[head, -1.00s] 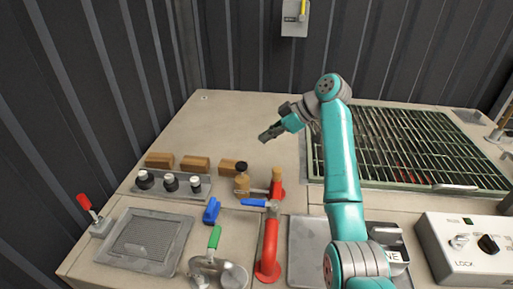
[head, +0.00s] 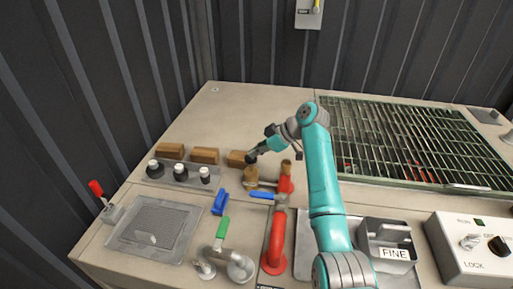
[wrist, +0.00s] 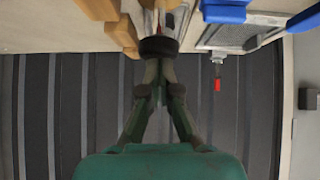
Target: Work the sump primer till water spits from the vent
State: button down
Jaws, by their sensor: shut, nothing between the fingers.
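A small brass-coloured upright body (head: 250,179) with a black knob on top stands at the left end of a short pipe; I take it as the primer. Beside it is a red fitting (head: 285,185) with a brass top. My gripper (head: 252,158) is shut and empty, with its tips at the knob. In the wrist view the round black knob (wrist: 158,48) sits right at the fingertips (wrist: 158,66), seemingly touching. The tips hide much of the knob in the head view. I see no water, and cannot tell which fitting is the vent.
A blue lever (head: 262,195) and red bent pipe (head: 277,245) stand just in front. A green grating (head: 400,140) lies right. A box marked FINE (head: 388,240) stands front right. The bench behind is clear.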

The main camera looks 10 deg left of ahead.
aim_at(256, 160)
jog(key=shift+f, duration=1.8)
